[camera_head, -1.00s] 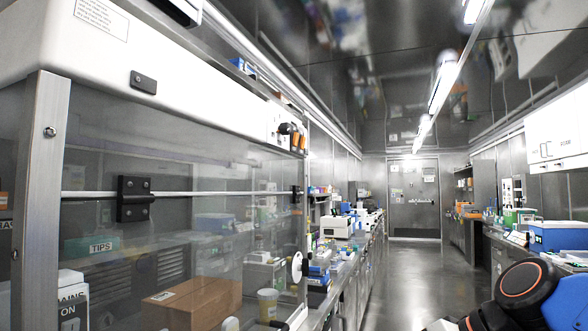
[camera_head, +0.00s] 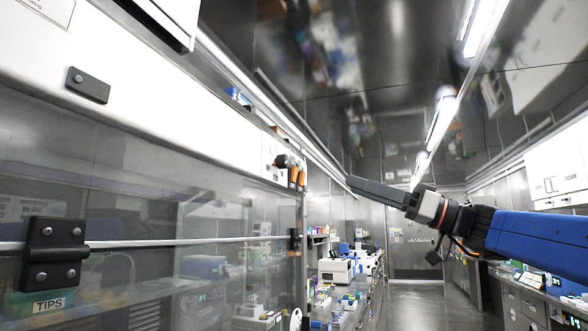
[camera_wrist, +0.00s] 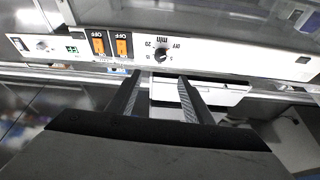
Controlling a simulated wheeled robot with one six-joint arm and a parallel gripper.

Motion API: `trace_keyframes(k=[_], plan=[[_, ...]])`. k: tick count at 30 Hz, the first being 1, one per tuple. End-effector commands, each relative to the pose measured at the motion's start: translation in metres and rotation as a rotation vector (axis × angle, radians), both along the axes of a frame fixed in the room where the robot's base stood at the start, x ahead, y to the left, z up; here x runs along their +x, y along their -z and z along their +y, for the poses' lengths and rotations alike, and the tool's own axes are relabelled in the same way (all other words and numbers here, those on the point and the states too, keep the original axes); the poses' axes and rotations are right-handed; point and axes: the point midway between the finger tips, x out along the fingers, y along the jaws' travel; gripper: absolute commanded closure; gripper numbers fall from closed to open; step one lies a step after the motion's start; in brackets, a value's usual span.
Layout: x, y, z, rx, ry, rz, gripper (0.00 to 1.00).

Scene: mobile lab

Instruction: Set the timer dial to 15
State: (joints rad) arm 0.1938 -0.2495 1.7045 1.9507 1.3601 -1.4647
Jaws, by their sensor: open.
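The timer dial (camera_wrist: 160,55) is a small black round knob on a white control panel (camera_wrist: 215,60), with upside-down printed marks around it, among them "min", "20" and "5". The mark its pointer faces is too small to tell. My gripper (camera_wrist: 160,77) is open and empty. Its two fingers point at the panel in the wrist view, with the dial beyond the gap between them, apart from both. In the head view my gripper (camera_head: 352,184) reaches up and left toward the hood's panel end. The dial is not clear there.
The hood's glass front (camera_head: 150,220) fills the left of the head view. An aisle (camera_head: 425,300) runs between benches.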

Motion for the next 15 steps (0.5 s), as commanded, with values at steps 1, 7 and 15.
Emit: trace_keyframes(k=[1, 7, 15], plan=[[0.001, -0.001, 0.003, 0.000, -0.002, -0.001, 0.54], [0.007, -0.008, 0.022, -0.001, -0.004, 0.002, 0.54], [0.019, -0.022, 0.052, -0.001, -0.004, 0.003, 0.54]])
